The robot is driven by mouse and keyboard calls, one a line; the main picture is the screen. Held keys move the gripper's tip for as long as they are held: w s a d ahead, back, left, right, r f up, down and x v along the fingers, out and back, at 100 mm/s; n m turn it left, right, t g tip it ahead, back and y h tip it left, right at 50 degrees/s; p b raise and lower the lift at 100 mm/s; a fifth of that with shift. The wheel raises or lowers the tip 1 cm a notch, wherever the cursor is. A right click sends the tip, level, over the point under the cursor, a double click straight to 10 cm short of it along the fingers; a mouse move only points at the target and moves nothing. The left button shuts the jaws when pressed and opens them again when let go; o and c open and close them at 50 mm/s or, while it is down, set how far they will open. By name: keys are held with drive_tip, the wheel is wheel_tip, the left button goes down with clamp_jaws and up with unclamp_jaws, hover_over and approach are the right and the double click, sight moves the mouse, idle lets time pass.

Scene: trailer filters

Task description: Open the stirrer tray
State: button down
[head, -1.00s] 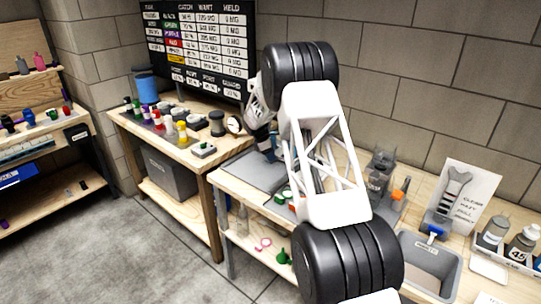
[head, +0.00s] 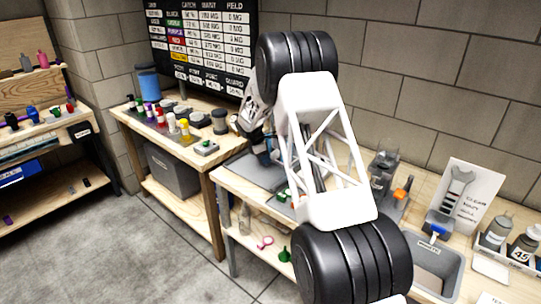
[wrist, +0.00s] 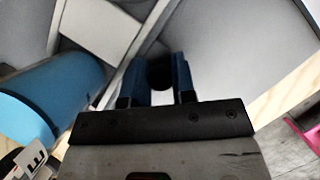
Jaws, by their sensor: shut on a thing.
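My gripper (wrist: 158,80) shows its two blue fingers in the wrist view, shut on a small dark round piece (wrist: 160,75), which looks like a knob or handle end. In the head view my gripper (head: 268,150) is low over the left end of the near bench, partly hidden by my arm. A flat grey panel (head: 254,171) lies beside and under it. I cannot tell for sure that this is the stirrer tray. Grey surfaces (wrist: 235,45) lie around the fingers in the wrist view.
A blue cylinder (wrist: 52,95) lies close left of my fingers in the wrist view. In the head view, a grey bin (head: 436,268) and a bottle rack (head: 510,252) stand on the bench to the right. The left bench (head: 150,140) holds several small bottles.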

drive_tip(key=s+a, duration=0.5)
drive_tip(key=a, duration=0.1)
drive_tip(key=shift+s, duration=0.35)
drive_tip(key=c, duration=1.2)
unclamp_jaws()
drive_tip(key=shift+d, duration=0.1)
drive_tip(key=shift+r, duration=0.15)
drive_tip(key=v, duration=0.7)
drive_tip(key=shift+r, duration=0.25)
drive_tip(key=shift+r, duration=0.1)
